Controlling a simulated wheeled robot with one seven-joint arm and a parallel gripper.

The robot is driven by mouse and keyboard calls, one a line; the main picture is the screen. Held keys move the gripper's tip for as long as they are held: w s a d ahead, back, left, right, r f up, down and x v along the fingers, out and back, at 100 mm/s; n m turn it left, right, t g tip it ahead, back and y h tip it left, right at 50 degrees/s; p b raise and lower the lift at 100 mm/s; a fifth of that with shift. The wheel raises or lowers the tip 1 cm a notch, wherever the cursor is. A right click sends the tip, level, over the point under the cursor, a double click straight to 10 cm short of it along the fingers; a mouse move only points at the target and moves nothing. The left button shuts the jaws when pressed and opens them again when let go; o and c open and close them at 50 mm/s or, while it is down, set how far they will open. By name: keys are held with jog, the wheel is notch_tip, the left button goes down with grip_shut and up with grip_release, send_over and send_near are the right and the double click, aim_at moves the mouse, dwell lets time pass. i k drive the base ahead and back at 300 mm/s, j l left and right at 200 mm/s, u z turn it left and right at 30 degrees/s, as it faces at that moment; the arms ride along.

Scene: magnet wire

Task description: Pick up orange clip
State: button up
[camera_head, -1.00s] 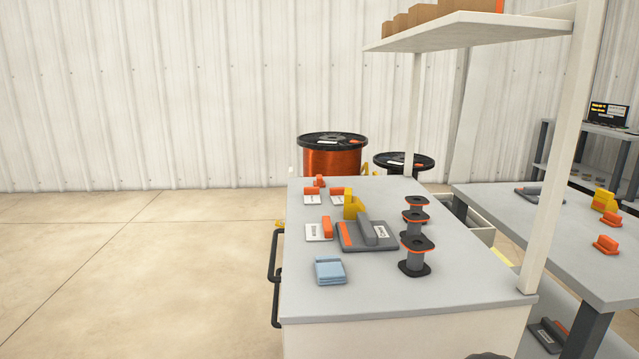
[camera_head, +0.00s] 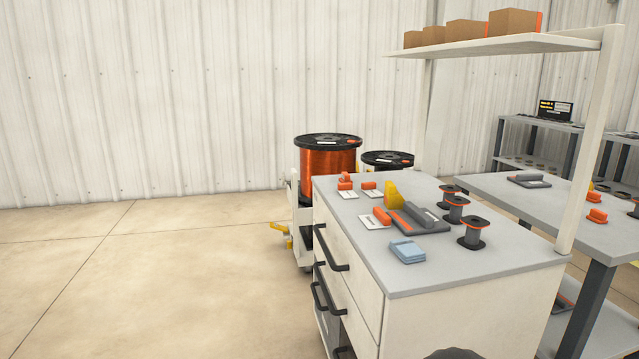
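Several orange clips show, and I cannot tell which one the task means. One clip (camera_head: 345,181) and another clip (camera_head: 369,184) sit by white cards at the far left of the grey worktop (camera_head: 480,271). A third clip (camera_head: 382,215) lies on a white card (camera_head: 370,222) nearer the middle, beside the dark grey device. Another orange clip (camera_head: 597,216) is on the right-hand table (camera_head: 535,200). My gripper is not in view. A dark rounded shape at the bottom edge is cut off and unclear.
Drawer handles (camera_head: 333,248) stick out leftward. Floor at left is clear.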

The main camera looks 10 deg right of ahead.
aim_at(345, 177)
jog(key=i+j+z, duration=0.15)
jog(key=j, duration=0.35)
jog(key=j+z, duration=0.1)
jog(key=j, duration=0.45)
jog(key=i+j+z, duration=0.15)
jog(key=j, duration=0.4)
jog(key=i+j+z, duration=0.4)
jog(key=i+j, duration=0.55)
